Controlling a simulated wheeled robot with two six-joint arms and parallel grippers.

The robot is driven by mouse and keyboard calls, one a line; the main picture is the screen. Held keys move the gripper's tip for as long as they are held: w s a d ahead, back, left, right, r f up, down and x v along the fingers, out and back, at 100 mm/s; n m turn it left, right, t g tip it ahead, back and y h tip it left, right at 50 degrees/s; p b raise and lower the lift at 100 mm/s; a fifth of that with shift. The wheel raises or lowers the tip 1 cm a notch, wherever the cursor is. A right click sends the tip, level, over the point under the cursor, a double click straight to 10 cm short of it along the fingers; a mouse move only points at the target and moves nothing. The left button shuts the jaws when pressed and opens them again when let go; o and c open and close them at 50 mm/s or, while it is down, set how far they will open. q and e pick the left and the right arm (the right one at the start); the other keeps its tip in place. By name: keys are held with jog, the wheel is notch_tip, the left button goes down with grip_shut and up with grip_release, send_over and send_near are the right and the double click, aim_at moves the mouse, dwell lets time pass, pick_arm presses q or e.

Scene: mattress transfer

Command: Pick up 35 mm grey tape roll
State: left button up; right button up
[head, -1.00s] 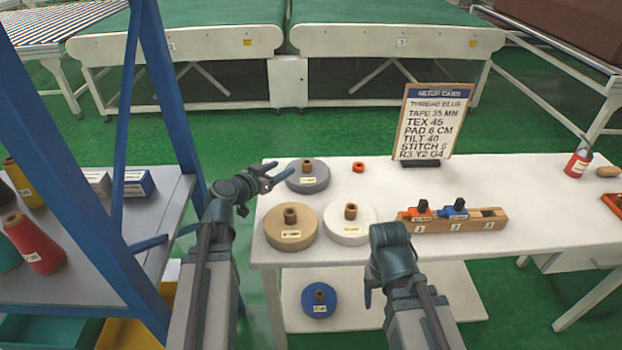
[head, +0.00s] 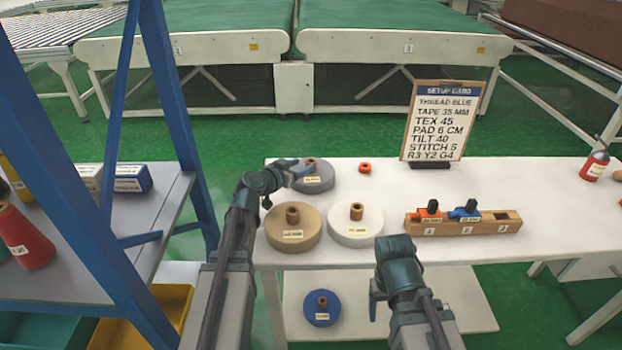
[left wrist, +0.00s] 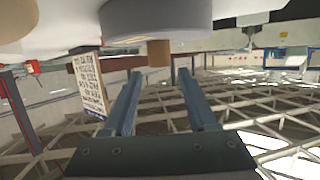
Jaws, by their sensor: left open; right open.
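The grey tape roll (head: 314,184) lies flat at the back left of the white table, with a brown core standing up from its middle and a label on top. My left gripper (head: 296,170) is open at the left of that core, over the roll. In the left wrist view, which looks upside down, the grey roll (left wrist: 155,18) fills the top. Its core (left wrist: 158,53) lines up between the open fingers of my left gripper (left wrist: 160,75), just beyond their tips; contact cannot be told. My right gripper (head: 374,293) is open and empty at the table's front edge.
A tan roll (head: 292,237) and a white roll (head: 353,230) sit in front of the grey one. A blue roll (head: 322,312) lies on the lower shelf. A blue post (head: 175,110) is left.

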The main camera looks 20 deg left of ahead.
aim_at(307, 162)
pick_arm(q)
jog(key=shift+a+b+x, duration=0.15)
jog(key=shift+b+x, duration=0.3)
jog(key=shift+x, duration=1.05)
jog(key=shift+a+b+x, duration=0.15)
jog(key=shift+b+x, duration=0.3)
jog(key=shift+x, duration=1)
grip_shut()
